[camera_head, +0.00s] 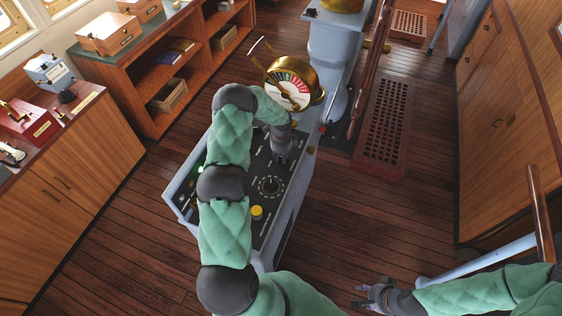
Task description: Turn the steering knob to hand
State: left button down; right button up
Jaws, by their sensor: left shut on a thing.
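A grey console (178,190) with a black top panel stands in the middle of the head view. My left gripper (281,155) points down at the upper part of this panel and is shut on a small knob there, which I take as the steering knob. The fingers mostly hide it, and its pointer and labels are too small to read. A black round knob (270,186) with a ring of marks sits just below, apart from the gripper. My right gripper (368,296) is open and empty above the floor at the bottom right.
A yellow button (257,212) is on the panel. A brass gauge (290,88) rises behind my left gripper. Wooden cabinets (70,170) stand left and a wooden cabinet (507,120) right. The wooden floor (400,215) right of the console is clear.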

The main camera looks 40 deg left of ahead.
pick_arm(q)
jog(key=n+b, duration=0.3)
jog(key=shift+d+f+n, duration=0.1)
jog(key=shift+f+n, duration=0.05)
jog(key=shift+n, duration=0.15)
jog(key=shift+n+b, duration=0.95)
jog(key=shift+n, duration=0.35)
jog(key=shift+r, duration=0.2)
jog(key=c, duration=1.1)
grip_release()
notch_tip(320, 180, up, 12)
